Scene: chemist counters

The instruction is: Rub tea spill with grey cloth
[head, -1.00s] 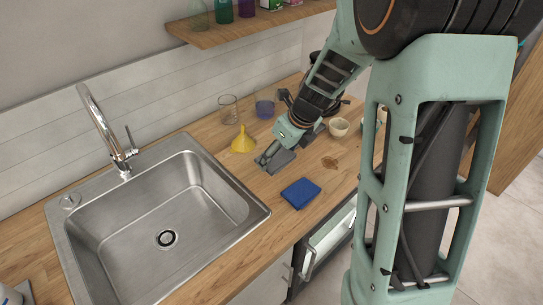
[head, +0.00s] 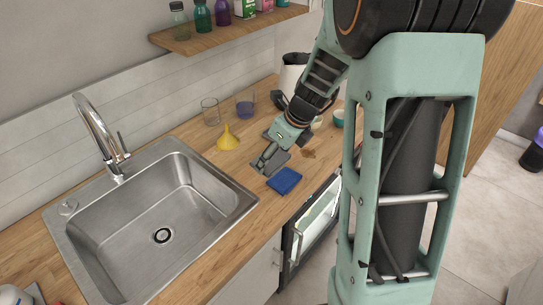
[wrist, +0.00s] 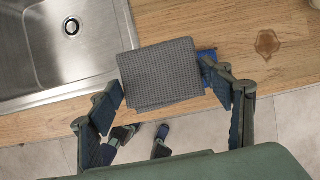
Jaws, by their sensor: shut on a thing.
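The grey cloth (wrist: 163,75) is folded and textured. It spans between the fingers of my gripper (wrist: 170,88) in the wrist view and hides part of the counter edge. In the head view my gripper (head: 266,162) is low over the counter, with the cloth (head: 276,158) partly hidden by it. The tea spill (head: 308,154) is a brown patch on the wood, to the right of the gripper. It also shows in the wrist view (wrist: 267,43), apart from the cloth at upper right.
A folded blue cloth (head: 284,180) lies just in front of my gripper, near the counter's front edge. The sink (head: 150,225) is on the left. A yellow funnel (head: 228,139), a clear glass (head: 210,112) and a purple-filled beaker (head: 245,106) stand behind.

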